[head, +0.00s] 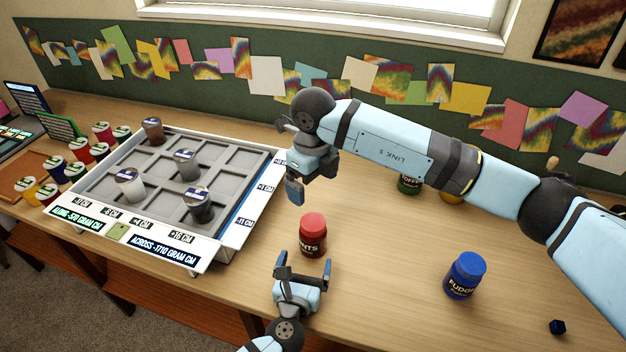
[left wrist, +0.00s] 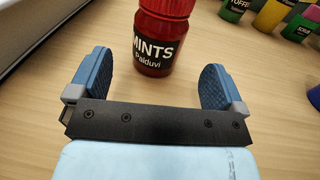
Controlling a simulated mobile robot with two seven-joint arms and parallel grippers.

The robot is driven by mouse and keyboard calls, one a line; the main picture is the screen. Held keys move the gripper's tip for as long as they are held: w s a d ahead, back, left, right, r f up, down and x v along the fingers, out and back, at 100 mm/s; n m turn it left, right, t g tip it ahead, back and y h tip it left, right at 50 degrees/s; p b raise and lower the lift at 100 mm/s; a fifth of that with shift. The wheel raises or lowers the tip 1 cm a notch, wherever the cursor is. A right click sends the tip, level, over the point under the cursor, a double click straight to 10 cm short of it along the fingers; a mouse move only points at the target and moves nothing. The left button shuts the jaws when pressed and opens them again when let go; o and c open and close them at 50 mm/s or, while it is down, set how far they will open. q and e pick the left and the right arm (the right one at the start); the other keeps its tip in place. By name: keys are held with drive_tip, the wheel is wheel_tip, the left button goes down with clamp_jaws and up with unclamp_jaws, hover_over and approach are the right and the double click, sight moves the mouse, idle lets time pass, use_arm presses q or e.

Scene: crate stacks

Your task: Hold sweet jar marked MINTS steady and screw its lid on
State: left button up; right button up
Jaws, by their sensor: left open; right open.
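The red MINTS jar (head: 313,240) stands upright on the table, with a red lid on top. I cannot tell how tightly the lid sits. The jar also shows in the left wrist view (left wrist: 155,45), its label facing my left gripper and its top cut off. My left gripper (head: 304,262) is open and empty, low in front of the jar. In the left wrist view its fingers (left wrist: 157,75) are spread to either side, with the jar just beyond their tips. My right gripper (head: 294,192) is open above the table, behind and left of the jar.
A grey compartment tray (head: 235,225) with several weights fills the left. A blue FUDGE jar (head: 465,275) stands to the right. A green jar (head: 409,185) and a yellow jar (head: 452,197) are partly behind my right arm. A small dark cube (head: 557,327) lies front right.

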use_arm(q)
drive_tip(key=v, duration=0.5)
drive_tip(key=shift+s, duration=0.1)
drive_tip(key=shift+s+f, duration=0.1)
idle(0.3)
